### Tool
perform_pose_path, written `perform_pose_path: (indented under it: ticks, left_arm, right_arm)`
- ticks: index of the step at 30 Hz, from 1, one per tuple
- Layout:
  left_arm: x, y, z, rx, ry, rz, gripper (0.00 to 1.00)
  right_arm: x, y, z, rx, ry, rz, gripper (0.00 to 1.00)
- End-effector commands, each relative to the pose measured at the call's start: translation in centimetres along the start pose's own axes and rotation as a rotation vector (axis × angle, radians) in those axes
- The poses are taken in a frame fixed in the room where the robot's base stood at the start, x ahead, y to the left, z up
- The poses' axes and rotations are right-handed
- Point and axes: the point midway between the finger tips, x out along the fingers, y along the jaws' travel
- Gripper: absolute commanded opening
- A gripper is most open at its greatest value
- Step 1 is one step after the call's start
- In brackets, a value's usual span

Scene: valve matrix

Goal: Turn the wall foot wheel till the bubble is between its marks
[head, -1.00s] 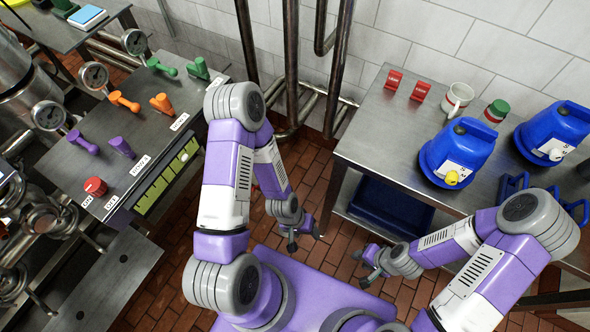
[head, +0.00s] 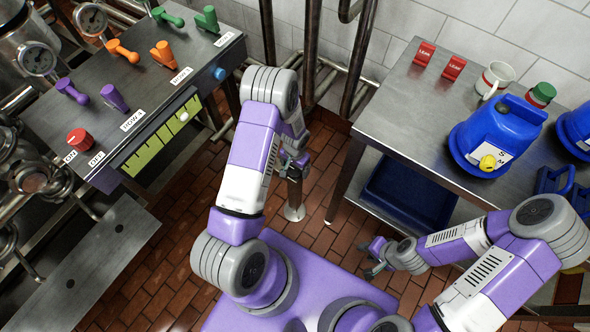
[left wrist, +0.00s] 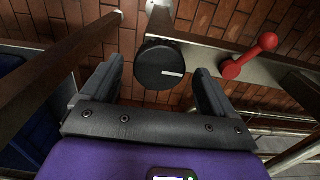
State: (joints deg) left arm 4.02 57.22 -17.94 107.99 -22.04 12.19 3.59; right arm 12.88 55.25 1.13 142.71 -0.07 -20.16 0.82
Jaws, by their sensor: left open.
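A black round disc with a small white mark, likely the wall foot wheel (left wrist: 160,65), lies between the fingers of my left gripper (left wrist: 157,84) in the left wrist view. The fingers are open, with a gap on both sides of the disc. In the head view my left gripper (head: 292,172) is low beside the steel bench, above a short metal post (head: 294,205); I cannot make out the wheel there. A yellow-green level strip (head: 158,143) runs along the bench's front edge, with a whitish spot near its far end. My right gripper (head: 372,260) is open and empty.
A red handle (left wrist: 250,57) sits right of the disc in the left wrist view. The left bench (head: 60,105) carries coloured handles and a red knob (head: 80,141). The right table (head: 400,120) holds a blue container (head: 497,135) and a mug (head: 494,79). A blue bin (head: 408,192) is beneath.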

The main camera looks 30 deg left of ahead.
Motion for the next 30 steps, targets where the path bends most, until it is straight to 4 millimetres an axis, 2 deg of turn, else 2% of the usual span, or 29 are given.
perform_pose_path:
  ticks: [3, 12, 14, 23, 24, 30]
  left_arm:
    - [1.07, 0.04, 0.04, 0.0, -0.001, 0.001, 0.88]
    - [1.19, 0.04, 0.01, 0.0, 0.0, 0.001, 0.88]
    - [1.19, 0.05, 0.01, 0.0, 0.0, 0.001, 0.8]
    - [1.19, 0.05, 0.02, 0.0, 0.0, 0.001, 0.34]
    - [1.19, 0.05, 0.02, 0.0, 0.0, 0.001, 0.32]
    - [1.19, 0.05, 0.03, 0.018, 0.0, 0.001, 0.32]
  right_arm:
    - [0.44, 0.16, -0.03, 0.0, 0.0, 0.0, 0.38]
    - [0.43, 0.16, -0.02, 0.0, 0.0, 0.0, 0.38]
    - [0.43, 0.16, -0.02, 0.0, 0.0, 0.0, 0.38]
    - [0.43, 0.16, -0.02, 0.0, 0.0, 0.0, 0.38]
    - [0.43, 0.16, -0.02, 0.0, 0.0, 0.0, 0.38]
    - [0.42, 0.16, -0.02, 0.0, 0.0, 0.0, 0.38]
